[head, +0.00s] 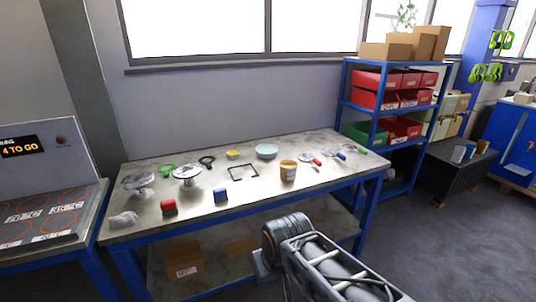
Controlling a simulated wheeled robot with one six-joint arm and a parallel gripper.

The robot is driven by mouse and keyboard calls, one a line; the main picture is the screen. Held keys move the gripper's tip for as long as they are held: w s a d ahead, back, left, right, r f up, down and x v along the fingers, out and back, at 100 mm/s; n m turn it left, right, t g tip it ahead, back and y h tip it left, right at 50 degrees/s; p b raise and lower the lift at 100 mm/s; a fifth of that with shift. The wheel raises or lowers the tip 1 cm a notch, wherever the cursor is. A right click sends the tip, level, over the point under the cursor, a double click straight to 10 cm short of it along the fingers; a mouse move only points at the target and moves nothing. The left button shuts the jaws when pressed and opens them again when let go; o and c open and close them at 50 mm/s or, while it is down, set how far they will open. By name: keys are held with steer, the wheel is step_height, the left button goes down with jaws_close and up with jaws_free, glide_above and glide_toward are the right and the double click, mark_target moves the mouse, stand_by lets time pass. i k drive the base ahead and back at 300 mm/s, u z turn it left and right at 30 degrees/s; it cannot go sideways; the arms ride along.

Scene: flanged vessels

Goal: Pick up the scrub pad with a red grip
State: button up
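A small block with a red top (168,208), which looks like the scrub pad with a red grip, lies near the front edge of the worktable (250,215), left of its middle. A similar block with a blue top (220,195) lies to its right. Nothing touches the red one. Part of my arm shows at the bottom, in front of the table's right half. I cannot make out my gripper's fingers in this view.
Two flanged metal vessels (186,171) (138,181) stand behind and left of the red block. A crumpled white cloth (123,219) lies at front left.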

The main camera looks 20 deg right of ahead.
mark_target(169, 207)
steer(key=u, duration=0.95)
steer(key=k, duration=1.2)
steer(key=u, duration=1.1)
steer(key=i, duration=2.45)
steer(key=z, duration=1.25)
steer(key=i, duration=0.95)
steer(key=z, duration=1.4)
steer(key=i, duration=0.35)
steer(key=z, duration=0.2)
